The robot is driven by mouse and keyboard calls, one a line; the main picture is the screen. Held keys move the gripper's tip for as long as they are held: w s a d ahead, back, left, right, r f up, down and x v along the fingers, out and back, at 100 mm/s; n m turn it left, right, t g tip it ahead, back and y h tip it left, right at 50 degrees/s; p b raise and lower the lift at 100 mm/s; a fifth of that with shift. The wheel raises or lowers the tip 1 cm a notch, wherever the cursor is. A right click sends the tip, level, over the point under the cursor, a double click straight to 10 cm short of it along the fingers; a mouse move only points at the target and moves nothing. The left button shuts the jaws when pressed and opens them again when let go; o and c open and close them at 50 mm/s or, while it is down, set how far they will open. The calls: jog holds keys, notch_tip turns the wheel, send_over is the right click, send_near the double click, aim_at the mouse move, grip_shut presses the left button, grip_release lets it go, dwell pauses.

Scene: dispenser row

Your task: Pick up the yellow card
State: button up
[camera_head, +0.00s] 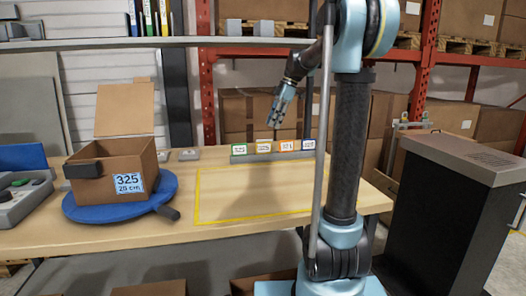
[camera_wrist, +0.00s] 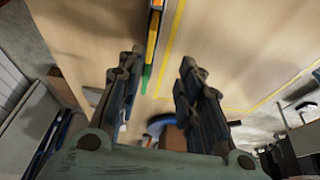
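A row of small framed cards stands in a low grey holder (camera_head: 272,157) at the back of the table. From left to right they look green (camera_head: 239,149), yellow (camera_head: 263,146), orange (camera_head: 287,146) and blue-purple (camera_head: 308,145). My gripper (camera_head: 276,120) hangs above the row, apart from the cards. In the wrist view its fingers (camera_wrist: 160,65) are spread with nothing between them. The row shows there edge-on, with the green card (camera_wrist: 147,76) nearest the gap and the yellow card (camera_wrist: 151,46) beyond it.
A yellow-outlined rectangle (camera_head: 240,217) on the table in front of the cards is empty. An open cardboard box (camera_head: 95,179) marked 325 stands on a blue round turntable (camera_head: 105,212) at left. A shelf edge (camera_head: 150,42) runs behind the table. A dark cabinet (camera_head: 440,220) stands at right.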

aim_at(264, 144)
jog(key=x, duration=0.4)
jog(key=w+x, duration=0.1)
jog(key=x, duration=0.6)
jog(key=shift+w+a+f, duration=0.25)
jog(key=shift+f, duration=0.15)
grip_shut()
